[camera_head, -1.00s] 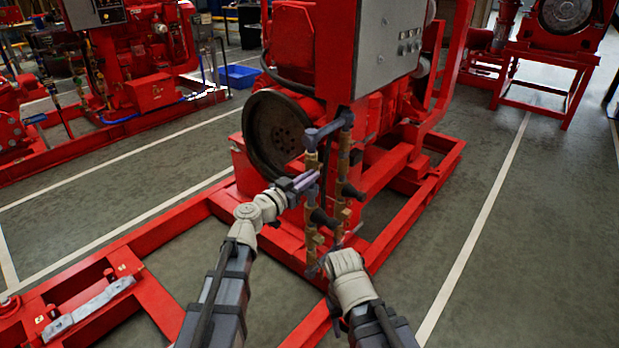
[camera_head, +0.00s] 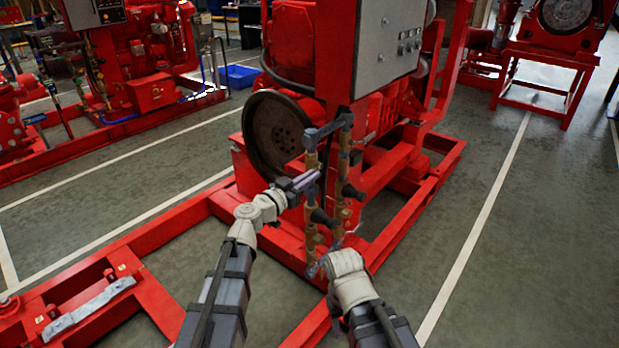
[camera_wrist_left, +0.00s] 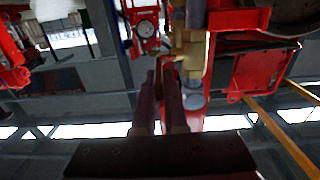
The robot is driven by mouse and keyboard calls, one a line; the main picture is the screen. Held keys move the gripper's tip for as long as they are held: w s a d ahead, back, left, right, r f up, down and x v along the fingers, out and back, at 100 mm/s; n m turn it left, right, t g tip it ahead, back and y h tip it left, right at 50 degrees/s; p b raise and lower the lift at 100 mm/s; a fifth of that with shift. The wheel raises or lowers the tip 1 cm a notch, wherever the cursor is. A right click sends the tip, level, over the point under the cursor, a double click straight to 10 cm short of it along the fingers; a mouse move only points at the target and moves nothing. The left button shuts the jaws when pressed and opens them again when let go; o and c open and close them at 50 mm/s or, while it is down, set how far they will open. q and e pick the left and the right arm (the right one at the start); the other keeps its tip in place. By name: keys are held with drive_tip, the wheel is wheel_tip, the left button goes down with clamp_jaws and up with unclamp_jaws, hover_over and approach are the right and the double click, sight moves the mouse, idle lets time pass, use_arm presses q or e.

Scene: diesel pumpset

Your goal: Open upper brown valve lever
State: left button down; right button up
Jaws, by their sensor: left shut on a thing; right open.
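The brass valve pipes (camera_head: 341,205) stand upright in front of the red pumpset, joined at the top by a grey pipe. My left gripper (camera_head: 309,179) is at the upper part of the left pipe, shut on a small part there. In the left wrist view its two fingers (camera_wrist_left: 168,95) close on a reddish-brown lever (camera_wrist_left: 169,68) beside a brass valve body (camera_wrist_left: 188,50). The lever is mostly hidden by the fingers. My right gripper (camera_head: 322,266) is low, near the bottom of the pipes, open; its fingertips are hard to make out.
The red pumpset frame (camera_head: 400,225) surrounds the pipes close by. A dark round flywheel (camera_head: 277,135) is left of them, and a grey control panel (camera_head: 385,45) hangs above. Open floor (camera_head: 530,250) lies to the right.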

use_arm(q)
drive_tip(key=r+g+y+p, duration=0.1)
drive_tip(key=p, duration=0.4)
drive_tip(key=w+r+g+y+p, duration=0.1)
drive_tip(key=r+g+p, duration=0.1)
drive_tip(key=p, duration=0.3)
drive_tip(key=d+r+g+y+p, duration=0.1)
drive_tip(key=p, duration=0.4)
drive_tip(key=shift+w+r+g+y, duration=0.15)
drive_tip(key=shift+g+y, duration=0.15)
drive_tip(key=shift+g, duration=0.1)
drive_tip(key=shift+w+d+g+y+p, duration=0.15)
drive_tip(key=shift+g+y+p, duration=0.25)
drive_tip(key=shift+p, duration=0.6)
drive_tip(key=c, duration=1)
unclamp_jaws()
drive_tip(key=shift+o, duration=0.2)
